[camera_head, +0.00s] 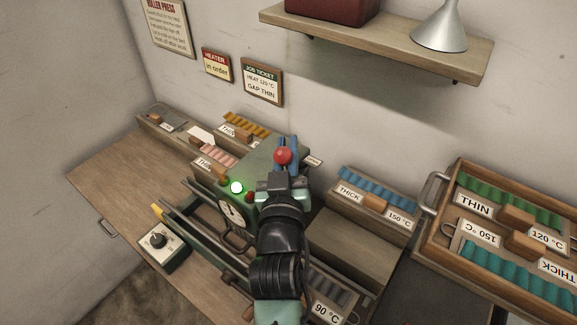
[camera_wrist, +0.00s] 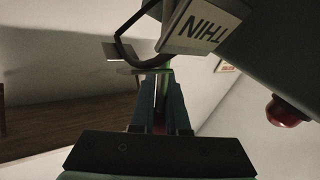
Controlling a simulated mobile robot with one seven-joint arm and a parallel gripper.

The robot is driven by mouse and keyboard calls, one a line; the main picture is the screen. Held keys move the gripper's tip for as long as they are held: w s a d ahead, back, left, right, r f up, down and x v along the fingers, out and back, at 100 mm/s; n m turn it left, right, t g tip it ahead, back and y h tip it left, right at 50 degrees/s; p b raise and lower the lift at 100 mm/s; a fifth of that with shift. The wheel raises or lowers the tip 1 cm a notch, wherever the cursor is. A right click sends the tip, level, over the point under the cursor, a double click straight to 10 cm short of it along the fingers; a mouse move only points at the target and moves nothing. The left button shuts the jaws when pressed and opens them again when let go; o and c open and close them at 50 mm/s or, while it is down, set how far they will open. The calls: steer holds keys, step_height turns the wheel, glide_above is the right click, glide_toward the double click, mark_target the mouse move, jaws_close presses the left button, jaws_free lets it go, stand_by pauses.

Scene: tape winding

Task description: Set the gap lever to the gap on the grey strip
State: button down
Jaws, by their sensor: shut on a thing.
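The green roller press (camera_head: 265,160) stands on the bench in the middle of the head view. My gripper (camera_head: 285,157) is over its top, with its blue fingers closed around the gap lever's red knob (camera_head: 283,156). In the wrist view my fingers (camera_wrist: 163,100) are together with a little dark red between them. A plate reading THIN (camera_wrist: 205,32) is near the fingertips there. The lever's shaft is mostly hidden. A dark grey strip (camera_head: 335,289) lies in a holder at the lower right of my arm, marked 90 °C; its gap word is hidden behind my arm.
A dial box (camera_head: 159,243) stands at the front left. A blue strip's holder (camera_head: 365,215), marked THICK and 150 °C, stands to the right. A wooden tray (camera_head: 437,215) holds green and teal strips. A job ticket (camera_head: 262,82) hangs on the wall.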

steer(key=shift+s+a+f+n+t+b, duration=0.15)
steer(key=shift+s+a+n+t+b, duration=0.45)
steer(key=shift+b, duration=1.15)
steer(key=shift+d+b, duration=0.1)
steer(key=shift+b, duration=0.25)
steer(key=shift+r+t, duration=0.2)
steer(key=shift+t, duration=0.1)
steer(key=c, duration=0.9)
jaws_free()
steer(key=shift+f, duration=0.1)
steer(key=shift+s+f, duration=0.1)
